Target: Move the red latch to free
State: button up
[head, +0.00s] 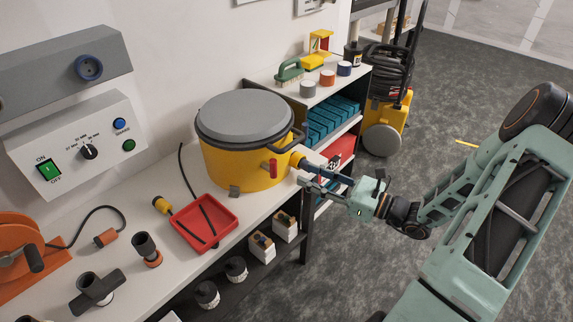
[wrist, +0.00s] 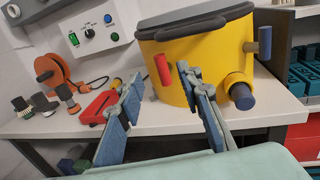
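The red latch (head: 272,168) is a short upright bar on the side of the yellow drum (head: 232,165), which has a grey lid. In the wrist view the latch (wrist: 163,70) stands nearly upright, tilted slightly, and shows between my fingertips. My gripper (head: 304,172) is to the right of the latch, in front of the drum's side. In the wrist view its two blue-grey fingers are spread apart (wrist: 160,76) with nothing between them. The latch appears beyond the fingertips; I see no contact.
A yellow port with a dark blue end (wrist: 241,94) sticks out of the drum close to my right finger. A dark handle (head: 298,137) juts from the drum's rim. A red tray (head: 230,212) lies on the white bench left of the drum. Open floor lies to the right.

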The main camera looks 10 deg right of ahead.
aim_at(276, 163)
jog(key=x, duration=1)
jog(key=shift+a, duration=0.25)
jog(key=shift+c, duration=0.2)
grip_shut()
